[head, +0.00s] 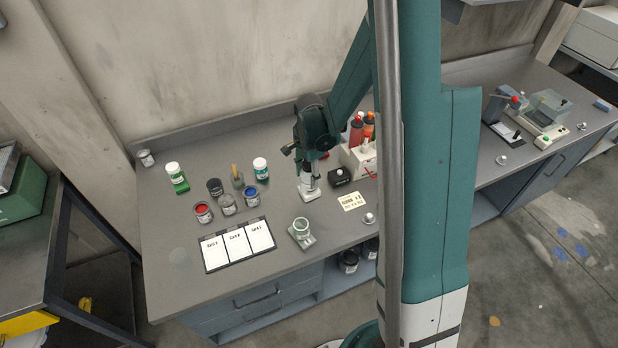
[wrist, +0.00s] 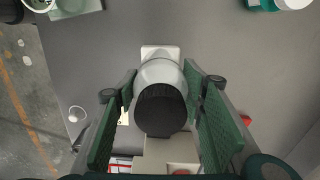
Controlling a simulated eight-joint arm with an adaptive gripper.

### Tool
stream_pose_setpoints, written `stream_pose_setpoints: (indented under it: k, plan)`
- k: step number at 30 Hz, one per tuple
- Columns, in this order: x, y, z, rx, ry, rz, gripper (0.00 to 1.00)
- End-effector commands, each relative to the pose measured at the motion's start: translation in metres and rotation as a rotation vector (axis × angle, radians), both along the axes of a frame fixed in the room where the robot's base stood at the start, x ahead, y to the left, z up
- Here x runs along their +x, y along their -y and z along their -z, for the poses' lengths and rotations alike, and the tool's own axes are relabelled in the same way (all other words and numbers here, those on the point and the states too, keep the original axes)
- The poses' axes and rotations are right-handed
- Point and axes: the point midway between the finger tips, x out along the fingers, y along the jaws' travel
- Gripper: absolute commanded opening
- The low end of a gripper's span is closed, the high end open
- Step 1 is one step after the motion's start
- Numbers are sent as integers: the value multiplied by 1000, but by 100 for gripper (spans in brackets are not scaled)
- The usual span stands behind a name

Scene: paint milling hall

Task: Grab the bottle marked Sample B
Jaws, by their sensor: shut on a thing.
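My gripper (head: 308,184) points down over the middle of the grey bench in the head view. In the wrist view its two green fingers (wrist: 160,80) are shut on a pale grey bottle with a black ribbed cap (wrist: 161,110). Only a small white and grey part of it (head: 309,194) shows below my gripper in the head view, at bench level. I see no readable label on it, so I cannot tell whether it is marked Sample B.
A jar on a grey-green base (head: 301,229) stands in front.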

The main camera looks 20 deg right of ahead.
Motion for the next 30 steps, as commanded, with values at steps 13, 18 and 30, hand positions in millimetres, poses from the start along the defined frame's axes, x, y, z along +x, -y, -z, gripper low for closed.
stream_pose_setpoints:
  k: [13,18,30]
  plan:
    - [0,0,-38,0,0,0,28]
    - [0,0,-59,0,0,0,28]
    - [0,0,-93,0,0,0,28]
